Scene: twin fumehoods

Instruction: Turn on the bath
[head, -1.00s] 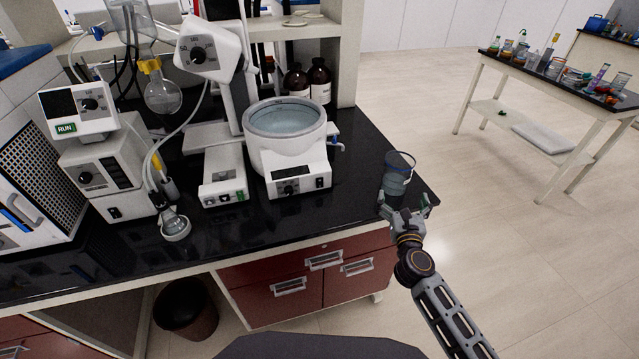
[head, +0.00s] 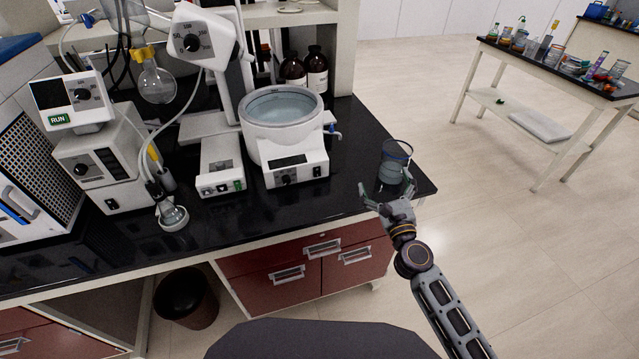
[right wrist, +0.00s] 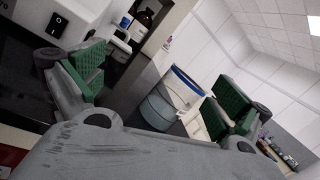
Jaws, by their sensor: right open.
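The bath is a round white vessel (head: 283,119) filled with water on a white control base (head: 297,168) with a dark display, a black knob and small switches. It stands on the black bench. My right gripper (head: 388,190) is open at the bench's front right, to the right of the bath. A glass beaker (head: 394,160) stands just beyond its fingers. In the right wrist view the beaker (right wrist: 172,100) shows between the spread green finger pads, and a white front with a black switch (right wrist: 58,24) shows at upper left. My left gripper is not in view.
A rotary evaporator stand (head: 221,165) with a round flask (head: 157,84) stands left of the bath. Brown bottles (head: 317,70) stand behind it. Bench surface (head: 345,165) between bath and beaker is clear. Red drawers (head: 285,285) are below.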

